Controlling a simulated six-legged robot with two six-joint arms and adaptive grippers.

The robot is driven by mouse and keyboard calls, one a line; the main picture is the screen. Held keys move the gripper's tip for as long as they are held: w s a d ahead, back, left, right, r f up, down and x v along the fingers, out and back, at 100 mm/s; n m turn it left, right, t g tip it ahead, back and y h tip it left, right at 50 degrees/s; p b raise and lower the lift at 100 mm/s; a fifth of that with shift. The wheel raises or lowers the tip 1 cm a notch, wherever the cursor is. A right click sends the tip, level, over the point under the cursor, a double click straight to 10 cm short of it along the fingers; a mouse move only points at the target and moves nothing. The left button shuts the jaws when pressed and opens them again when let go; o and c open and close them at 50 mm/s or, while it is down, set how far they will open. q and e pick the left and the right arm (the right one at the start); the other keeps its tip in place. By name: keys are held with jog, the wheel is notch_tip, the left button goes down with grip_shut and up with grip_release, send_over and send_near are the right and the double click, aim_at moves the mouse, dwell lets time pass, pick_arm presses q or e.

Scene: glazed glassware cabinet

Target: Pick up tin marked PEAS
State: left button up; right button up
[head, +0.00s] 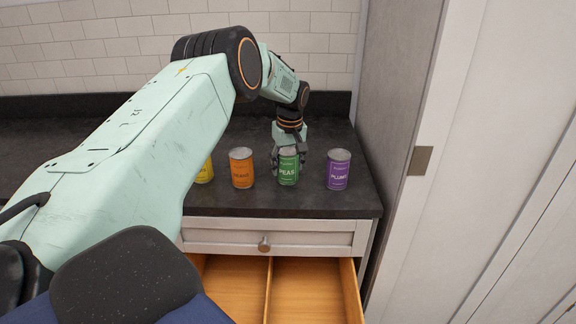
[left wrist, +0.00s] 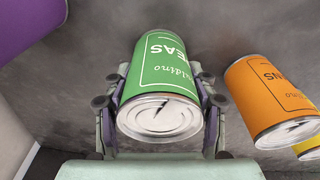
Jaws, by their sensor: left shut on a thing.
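The green tin marked PEAS (head: 288,171) stands upright on the dark countertop in the head view, between an orange tin and a purple tin. My left gripper (head: 288,157) reaches down over it from behind, with fingers on both sides of its upper part. In the left wrist view the green tin (left wrist: 166,85) sits between the two fingers of my left gripper (left wrist: 160,117), its metal lid facing the camera. The gripper is shut on this tin. I cannot tell whether the tin touches the counter. My right gripper is not in view.
The orange tin (head: 241,168) and the purple PLUMS tin (head: 339,170) stand close on either side. A yellow tin (head: 205,171) is partly hidden behind my arm. Below the counter (head: 362,201), a divided wooden drawer (head: 310,287) stands open. A tall cabinet side (head: 395,110) rises at the right.

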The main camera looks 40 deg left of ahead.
pick_arm(q)
jog(key=c, duration=0.8)
